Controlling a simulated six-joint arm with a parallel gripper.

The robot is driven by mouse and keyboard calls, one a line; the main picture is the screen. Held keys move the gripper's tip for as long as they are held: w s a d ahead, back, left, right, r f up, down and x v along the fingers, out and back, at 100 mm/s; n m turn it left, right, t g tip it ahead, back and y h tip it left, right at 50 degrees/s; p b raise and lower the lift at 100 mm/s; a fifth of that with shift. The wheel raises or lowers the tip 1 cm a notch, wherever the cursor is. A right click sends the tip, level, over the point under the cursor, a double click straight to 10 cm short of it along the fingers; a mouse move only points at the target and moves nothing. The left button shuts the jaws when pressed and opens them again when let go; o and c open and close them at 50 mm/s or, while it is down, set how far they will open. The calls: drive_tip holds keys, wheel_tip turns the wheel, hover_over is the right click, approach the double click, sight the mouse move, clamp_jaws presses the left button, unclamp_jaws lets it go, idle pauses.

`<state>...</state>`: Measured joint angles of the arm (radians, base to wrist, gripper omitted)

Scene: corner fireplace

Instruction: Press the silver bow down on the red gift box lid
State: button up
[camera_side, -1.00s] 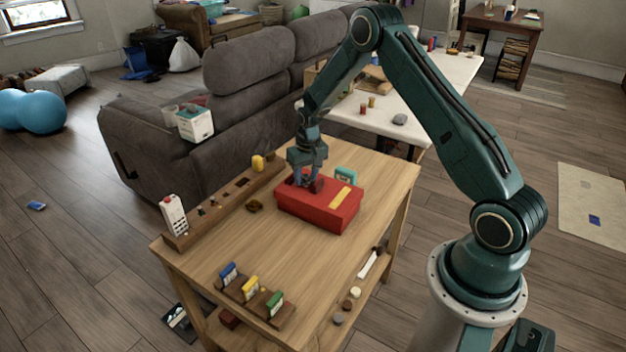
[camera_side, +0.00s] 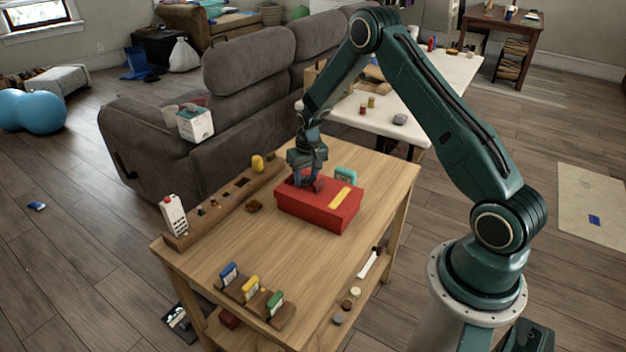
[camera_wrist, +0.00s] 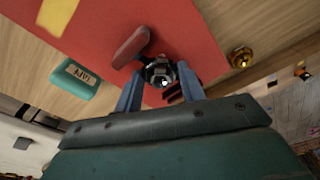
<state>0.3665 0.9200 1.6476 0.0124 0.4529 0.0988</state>
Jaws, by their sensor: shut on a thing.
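The red gift box (camera_side: 318,213) with its red lid (camera_wrist: 195,30) sits on the wooden table, a yellow strip across one end of the lid. My gripper (camera_side: 307,184) points down at the lid's left part. In the wrist view its blue-grey fingers (camera_wrist: 160,88) are shut on the small silver bow (camera_wrist: 159,72), which is over the lid. A dark red raised piece (camera_wrist: 131,46) is just beside the bow. The bow's underside is hidden, so I cannot tell whether it touches the lid. In the side view the fingers hide the bow.
A teal labelled block (camera_side: 346,175) stands behind the box. A wooden rail (camera_side: 224,208) runs along the table's left edge; a card rack (camera_side: 256,297) is in front. The tabletop between is clear.

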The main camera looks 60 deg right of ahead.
drive_tip(key=o, duration=0.9)
drive_tip(key=r, duration=0.4)
drive_tip(key=s+r, duration=0.1)
drive_tip(key=r, duration=0.8)
drive_tip(key=shift+s+a+r, duration=0.25)
drive_tip(key=shift+a+r, duration=0.05)
drive_tip(key=shift+a, duration=0.05)
